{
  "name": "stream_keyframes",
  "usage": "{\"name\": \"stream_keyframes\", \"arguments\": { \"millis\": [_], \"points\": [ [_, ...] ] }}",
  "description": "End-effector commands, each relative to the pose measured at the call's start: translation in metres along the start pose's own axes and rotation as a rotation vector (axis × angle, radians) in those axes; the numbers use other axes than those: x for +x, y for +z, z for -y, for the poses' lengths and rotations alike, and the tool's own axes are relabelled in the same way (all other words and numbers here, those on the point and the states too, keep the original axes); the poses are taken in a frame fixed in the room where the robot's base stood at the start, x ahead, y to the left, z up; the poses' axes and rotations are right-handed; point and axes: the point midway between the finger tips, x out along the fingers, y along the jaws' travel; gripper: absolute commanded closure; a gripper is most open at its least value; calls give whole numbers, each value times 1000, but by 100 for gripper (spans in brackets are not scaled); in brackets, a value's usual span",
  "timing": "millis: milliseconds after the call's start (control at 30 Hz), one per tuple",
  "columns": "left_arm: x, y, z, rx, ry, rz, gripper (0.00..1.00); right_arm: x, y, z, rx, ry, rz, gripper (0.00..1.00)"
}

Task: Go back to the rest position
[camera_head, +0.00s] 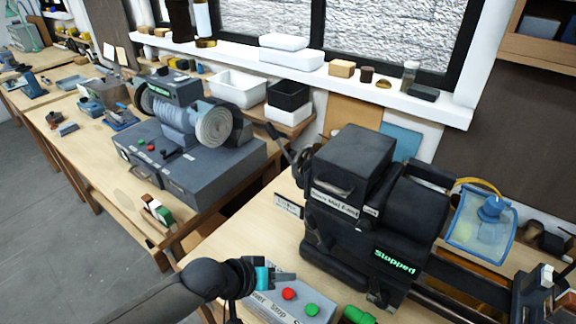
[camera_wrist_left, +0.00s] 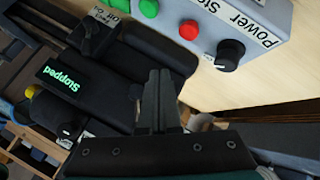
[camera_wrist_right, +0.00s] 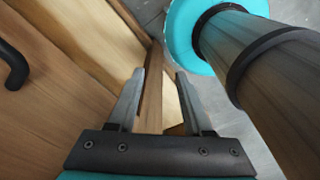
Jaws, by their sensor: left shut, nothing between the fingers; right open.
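My left gripper (camera_head: 283,277) is just above the grey control box (camera_head: 262,304), with its fingers shut and empty. In the left wrist view its fingers (camera_wrist_left: 160,78) are together, beside the box's red button (camera_wrist_left: 188,29) and black knob (camera_wrist_left: 230,55). They look apart from the buttons. My right gripper (camera_wrist_right: 158,76) shows only in its own wrist view. It is open and empty, near wooden furniture (camera_wrist_right: 70,95) and above the grey floor.
The black machine (camera_head: 350,210), with a green "Stopped" display, stands right of my left gripper. A bench grinder (camera_head: 185,120) sits on a grey cabinet to the left. A blue guard (camera_head: 482,225) is at the right. Open floor (camera_head: 70,240) lies left.

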Motion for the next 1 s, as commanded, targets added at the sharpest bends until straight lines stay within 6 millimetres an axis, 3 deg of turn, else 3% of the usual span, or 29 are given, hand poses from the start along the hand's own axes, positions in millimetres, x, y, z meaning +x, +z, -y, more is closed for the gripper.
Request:
{"name": "stream_keyframes", "arguments": {
  "millis": [267,433,1000],
  "points": [
    [-7,20,-22,61,-1,13,100,0,0,0,0,0,0,50],
    [-31,43,-31,141,-73,23,100,0,0,0,0,0,0,50],
    [-158,129,48,122,-516,215,100,0,0,0,0,0,0,50]
  ]
}}
